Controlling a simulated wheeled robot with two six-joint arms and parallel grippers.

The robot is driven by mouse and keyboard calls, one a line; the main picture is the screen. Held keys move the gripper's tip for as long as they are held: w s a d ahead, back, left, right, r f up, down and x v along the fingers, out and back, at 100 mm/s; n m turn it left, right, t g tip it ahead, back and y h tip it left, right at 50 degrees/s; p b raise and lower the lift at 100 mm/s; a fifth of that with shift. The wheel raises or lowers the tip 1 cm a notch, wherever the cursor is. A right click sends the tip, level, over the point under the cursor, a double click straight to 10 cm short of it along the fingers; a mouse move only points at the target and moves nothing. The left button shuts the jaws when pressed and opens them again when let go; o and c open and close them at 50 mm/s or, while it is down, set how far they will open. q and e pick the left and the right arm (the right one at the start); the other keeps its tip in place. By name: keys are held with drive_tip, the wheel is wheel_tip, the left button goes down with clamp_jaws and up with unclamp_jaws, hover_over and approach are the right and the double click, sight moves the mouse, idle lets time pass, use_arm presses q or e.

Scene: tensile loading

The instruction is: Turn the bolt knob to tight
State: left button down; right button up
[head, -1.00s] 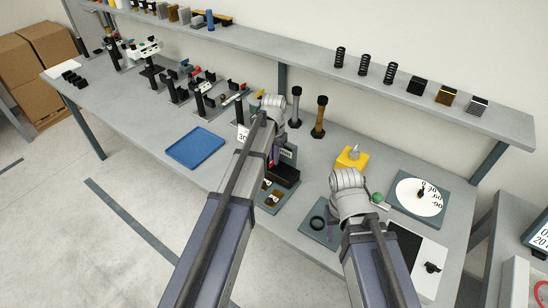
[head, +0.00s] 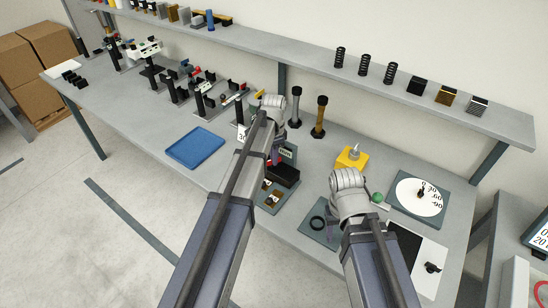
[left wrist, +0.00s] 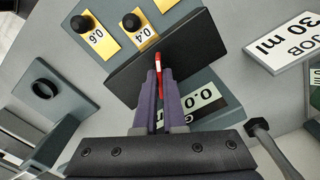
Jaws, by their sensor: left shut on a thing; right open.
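My left gripper (left wrist: 158,75) is shut on a thin red piece (left wrist: 158,62) in the left wrist view. The red piece stands out against a black block (left wrist: 190,45). In the head view, my left gripper (head: 274,158) reaches down beside that block (head: 286,174), its fingertips partly hidden by my arm. My right gripper (head: 332,226) is open, low over a grey plate with a black ring (head: 317,223); its fingers are mostly hidden. A round white dial (head: 408,188) with a black knob and angle numbers lies at the right. I cannot tell which part is the bolt knob.
A small readout (left wrist: 196,107) sits beside the block. Gold plates with black knobs (left wrist: 97,37) and a "JOB 30 ml" card (left wrist: 293,42) are close by. Two upright posts (head: 320,117) stand behind. A blue tray (head: 195,147) lies left, a yellow block (head: 351,158) right.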

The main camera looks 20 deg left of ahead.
idle(0.4)
use_arm(q)
drive_tip(key=c, duration=1)
unclamp_jaws()
drive_tip(key=shift+r, duration=0.1)
wheel_tip(320, 180, up, 8)
drive_tip(key=p, duration=0.8)
use_arm(e)
wheel_tip(320, 180, up, 8)
use_arm(q)
drive_tip(key=shift+f, duration=0.2)
use_arm(e)
drive_tip(key=shift+f, duration=0.15)
